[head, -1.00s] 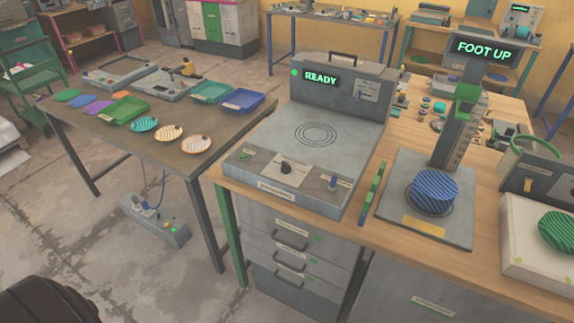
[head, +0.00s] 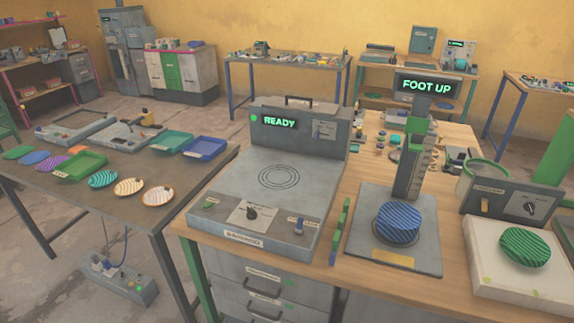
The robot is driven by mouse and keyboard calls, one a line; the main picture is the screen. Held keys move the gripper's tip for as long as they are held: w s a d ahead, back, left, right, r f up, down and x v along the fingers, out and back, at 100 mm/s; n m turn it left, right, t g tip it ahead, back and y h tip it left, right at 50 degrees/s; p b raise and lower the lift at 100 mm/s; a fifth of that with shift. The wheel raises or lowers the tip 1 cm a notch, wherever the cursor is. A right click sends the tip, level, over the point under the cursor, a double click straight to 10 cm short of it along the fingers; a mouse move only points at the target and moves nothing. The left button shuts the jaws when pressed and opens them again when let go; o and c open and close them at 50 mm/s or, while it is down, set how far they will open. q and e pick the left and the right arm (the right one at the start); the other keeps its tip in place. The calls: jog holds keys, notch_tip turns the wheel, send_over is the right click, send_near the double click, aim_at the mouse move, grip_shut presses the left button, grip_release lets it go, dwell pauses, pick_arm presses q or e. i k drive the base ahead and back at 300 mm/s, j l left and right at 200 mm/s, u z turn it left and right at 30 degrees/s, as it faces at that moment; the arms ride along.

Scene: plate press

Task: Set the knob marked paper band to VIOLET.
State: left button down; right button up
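A dark rotary knob (head: 252,213) sits on a pale plate on the front of the grey machine (head: 215,182), whose lit display reads READY. Another dark knob (head: 529,209) sits on a plate on the grey box (head: 480,204) at the right. The labels are too small to read, so I cannot tell which knob is marked paper band or what either points at. Neither of my grippers is in view.
A blue striped disc (head: 398,222) rests on the press under a FOOT UP display (head: 427,87). A green striped disc (head: 525,247) lies on a white block (head: 480,268). The left table (head: 100,217) holds trays and several discs.

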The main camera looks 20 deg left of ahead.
aim_at(252, 214)
jog(key=u, duration=1.1)
